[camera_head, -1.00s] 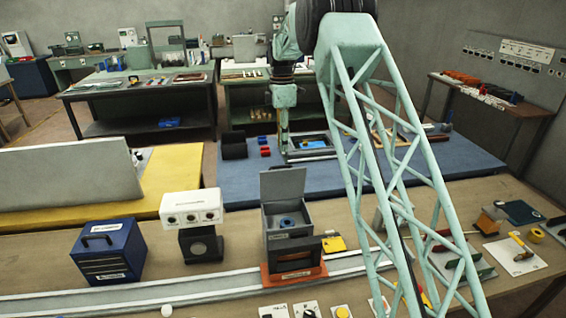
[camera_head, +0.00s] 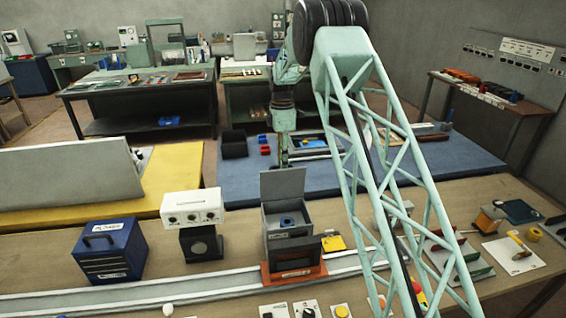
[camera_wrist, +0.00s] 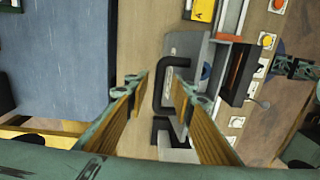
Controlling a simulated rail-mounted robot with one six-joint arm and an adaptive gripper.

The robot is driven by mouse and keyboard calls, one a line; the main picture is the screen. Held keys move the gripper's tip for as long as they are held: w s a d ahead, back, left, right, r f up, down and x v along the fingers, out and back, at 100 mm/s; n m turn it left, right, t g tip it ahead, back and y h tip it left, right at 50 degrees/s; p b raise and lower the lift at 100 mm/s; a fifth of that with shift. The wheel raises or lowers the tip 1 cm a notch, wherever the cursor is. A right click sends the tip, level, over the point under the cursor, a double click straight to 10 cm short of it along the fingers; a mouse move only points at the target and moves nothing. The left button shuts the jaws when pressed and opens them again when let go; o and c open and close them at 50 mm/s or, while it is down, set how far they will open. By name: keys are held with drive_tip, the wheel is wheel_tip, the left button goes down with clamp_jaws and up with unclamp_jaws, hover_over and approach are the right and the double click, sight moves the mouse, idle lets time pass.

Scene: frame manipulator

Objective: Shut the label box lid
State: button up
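The label box (camera_head: 290,243) is a dark grey box on an orange base, with a blue round thing inside. Its grey lid (camera_head: 284,184) stands upright at the back, open. My gripper (camera_head: 284,161) is low behind the lid, and its tips are partly hidden there. In the wrist view my gripper (camera_wrist: 158,82) has its two fingers apart, with nothing clamped. A black handle-like bar (camera_wrist: 163,88) shows between and beyond them, near the box and lid (camera_wrist: 187,45). I cannot tell whether a finger touches the lid.
A white three-dial device (camera_head: 192,208) and a blue drawer case (camera_head: 108,250) stand left of the box. A yellow card (camera_head: 333,243) lies to its right. A pale rail (camera_head: 150,298) runs along the table. The blue mat (camera_head: 238,187) behind has free room.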

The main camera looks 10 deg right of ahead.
clamp_jaws()
drive_tip(key=shift+s+d+b, duration=0.15)
drive_tip(key=shift+b, duration=0.3)
